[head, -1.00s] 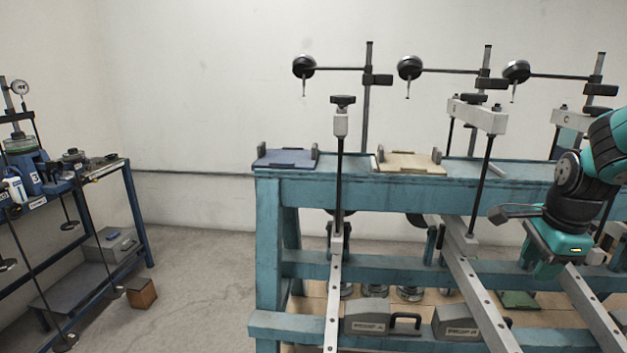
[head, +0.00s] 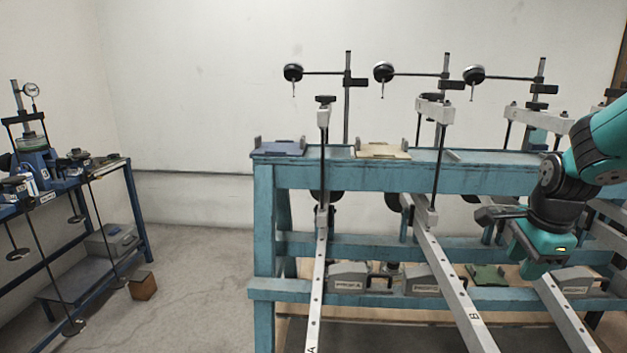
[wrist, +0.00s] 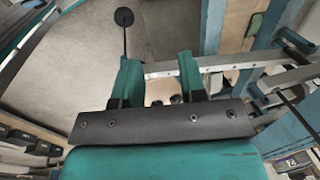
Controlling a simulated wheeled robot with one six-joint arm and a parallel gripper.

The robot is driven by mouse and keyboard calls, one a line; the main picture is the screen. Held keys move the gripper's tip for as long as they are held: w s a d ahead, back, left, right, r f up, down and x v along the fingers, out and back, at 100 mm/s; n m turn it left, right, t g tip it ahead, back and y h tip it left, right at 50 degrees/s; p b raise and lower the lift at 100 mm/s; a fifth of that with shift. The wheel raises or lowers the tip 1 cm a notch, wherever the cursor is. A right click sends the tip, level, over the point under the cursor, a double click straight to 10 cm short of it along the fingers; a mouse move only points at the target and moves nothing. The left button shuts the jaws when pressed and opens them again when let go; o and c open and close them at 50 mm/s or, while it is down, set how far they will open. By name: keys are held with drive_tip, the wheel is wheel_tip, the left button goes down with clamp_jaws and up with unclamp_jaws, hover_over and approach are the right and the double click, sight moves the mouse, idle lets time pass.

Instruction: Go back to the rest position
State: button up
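My gripper (head: 536,262) hangs at the right of the head view, in front of the teal bench. In the wrist view its two teal fingers (wrist: 159,72) stand apart, and I see nothing held between them. A grey lever bar with holes (wrist: 225,62) passes behind the fingers there; its distance is hard to tell. In the head view, lever bar A (head: 318,285), lever bar B (head: 447,285) and a third bar (head: 562,312) slope out from the bench toward me.
The teal bench (head: 375,176) carries a blue plate (head: 278,149), a cream plate (head: 383,151) and dial gauges on stands. A blue side rack (head: 136,208) with instruments stands left. A small brown box (head: 142,286) lies on the floor. Floor between rack and bench is mostly clear.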

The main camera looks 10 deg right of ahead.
drive_tip(key=s+a+r+n+y, duration=0.1)
drive_tip(key=s+a+r+n, duration=0.15)
drive_tip(key=a+n, duration=0.45)
drive_tip(key=s+a+r+n+y, duration=0.1)
drive_tip(key=s+a+n, duration=0.3)
drive_tip(key=a, duration=0.5)
drive_tip(key=s+a+r+n+g+y, duration=0.2)
drive_tip(key=s+a+n, duration=1)
drive_tip(key=n, duration=0.4)
drive_tip(key=shift+s+a+r+y, duration=0.3)
drive_tip(key=shift+s, duration=0.5)
